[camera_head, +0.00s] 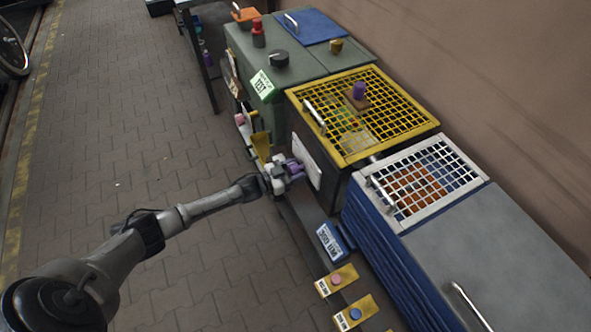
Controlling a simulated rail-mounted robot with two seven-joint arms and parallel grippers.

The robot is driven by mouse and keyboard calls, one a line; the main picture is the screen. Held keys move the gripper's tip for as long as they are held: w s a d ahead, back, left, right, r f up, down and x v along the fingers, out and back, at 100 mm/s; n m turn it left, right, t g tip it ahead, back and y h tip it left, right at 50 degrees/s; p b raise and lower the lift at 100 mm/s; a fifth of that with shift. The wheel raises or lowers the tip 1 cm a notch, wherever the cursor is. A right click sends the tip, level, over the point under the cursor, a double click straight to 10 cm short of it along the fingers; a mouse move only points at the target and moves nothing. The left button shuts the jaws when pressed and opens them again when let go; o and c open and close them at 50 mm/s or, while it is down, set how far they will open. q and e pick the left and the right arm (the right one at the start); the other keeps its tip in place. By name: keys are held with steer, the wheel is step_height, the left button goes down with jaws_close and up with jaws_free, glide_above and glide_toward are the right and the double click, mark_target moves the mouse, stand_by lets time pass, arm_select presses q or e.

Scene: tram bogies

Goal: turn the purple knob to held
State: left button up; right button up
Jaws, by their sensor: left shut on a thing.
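A purple knob (296,169) sits at the front of the dark box with the yellow grid lid, beside a white plate (306,163). My left gripper (287,174) reaches in from the left and is shut on this knob. The fingers hide much of the knob, and its pointer and any marking for held cannot be made out. My right gripper is not in view.
A green cabinet (245,50) with a black knob (279,58) stands behind. A blue box with a white grid (440,165) stands nearer. Yellow button plates (336,281) lie low in front. A yellow bracket (261,143) is close behind the gripper. Paved floor (130,130) at left is clear.

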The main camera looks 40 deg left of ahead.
arm_select(q)
steer(key=m, duration=0.3)
steer(key=shift+p, duration=0.4)
steer(key=m, duration=0.4)
steer(key=shift+a+m, duration=0.1)
steer(key=shift+m, duration=0.3)
steer(key=m, duration=0.4)
steer(key=shift+r, duration=0.1)
steer(key=m, duration=0.3)
steer(key=shift+a+m+b, duration=0.1)
steer(key=shift+m+b, duration=0.2)
steer(key=shift+m, duration=0.2)
steer(key=o, duration=0.9)
steer(key=shift+r, duration=0.1)
